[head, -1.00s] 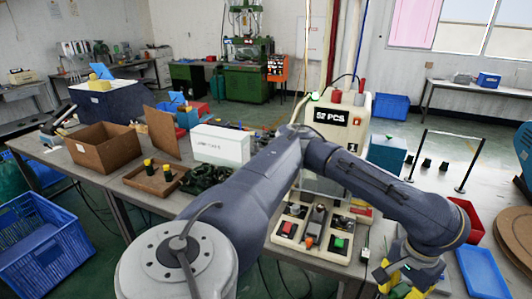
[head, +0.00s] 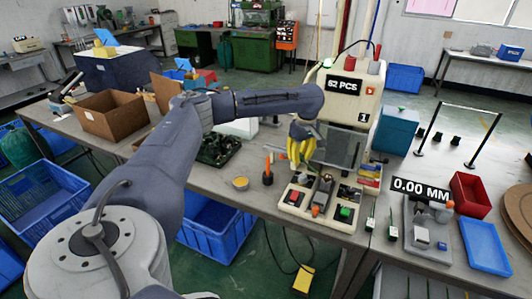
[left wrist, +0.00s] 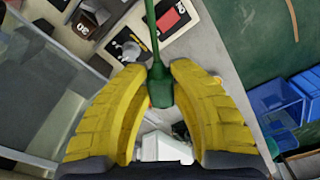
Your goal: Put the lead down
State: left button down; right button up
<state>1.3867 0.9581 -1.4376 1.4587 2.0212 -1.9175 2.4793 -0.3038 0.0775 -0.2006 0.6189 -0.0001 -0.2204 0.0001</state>
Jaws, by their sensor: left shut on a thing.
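My left gripper (head: 300,158) has yellow ribbed fingers pointing down, over the near side of the cream moulding machine (head: 357,105), above its control base. In the left wrist view, the fingers (left wrist: 158,78) are shut on the green lead (left wrist: 160,92). Its thick moulded end sits between the fingertips and its thin cord runs up out of the picture. In the head view the held lead is too small or hidden to make out. A heap of dark green leads (head: 216,148) lies on the table left of the machine. My right gripper is not in view.
The control base has a red button (head: 294,197) and a green button (head: 345,213). A clear guard (head: 341,147) stands behind the gripper. To the right are a gauge reading 0.00 MM (head: 420,190), a blue tray (head: 485,248) and a red bin (head: 470,194). A yellow pedal (head: 303,279) lies on the floor.

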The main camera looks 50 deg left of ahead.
pick_arm(q)
jog(key=a+n, duration=0.6)
jog(key=a, duration=0.8)
jog(key=n, duration=0.5)
send_over(249, 175)
jog(key=shift+g, duration=0.4)
notch_tip(249, 175, down, 15)
jog(key=shift+w+r, duration=0.1)
jog(key=shift+f, duration=2.5)
jog(key=shift+f, duration=0.1)
jog(key=c, duration=1.5)
grip_release()
jog(key=shift+d, duration=0.1)
